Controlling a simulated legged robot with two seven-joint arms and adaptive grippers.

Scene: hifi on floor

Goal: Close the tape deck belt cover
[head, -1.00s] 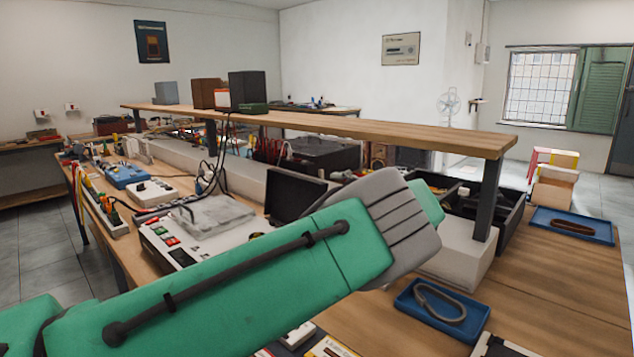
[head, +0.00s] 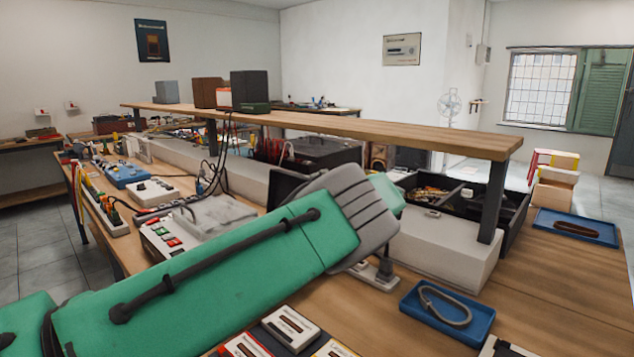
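A pale machine with red and green buttons (head: 167,241) sits on the bench left of centre, and it may be the tape deck. A grey flat cover-like panel (head: 215,214) lies on top of it. A dark upright panel (head: 284,187) stands just behind. I cannot tell which of these is the belt cover, or whether it is open. My green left arm crosses the front of the view from lower left to centre and hides part of the machine. Its gripper is hidden beyond the grey wrist joint. My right gripper does not show.
A blue tray (head: 405,304) with a grey belt loop (head: 444,306) lies at front right. Cassettes (head: 291,326) lie at the front edge. A raised wooden shelf (head: 400,132) spans the bench. Bare wood shows at right.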

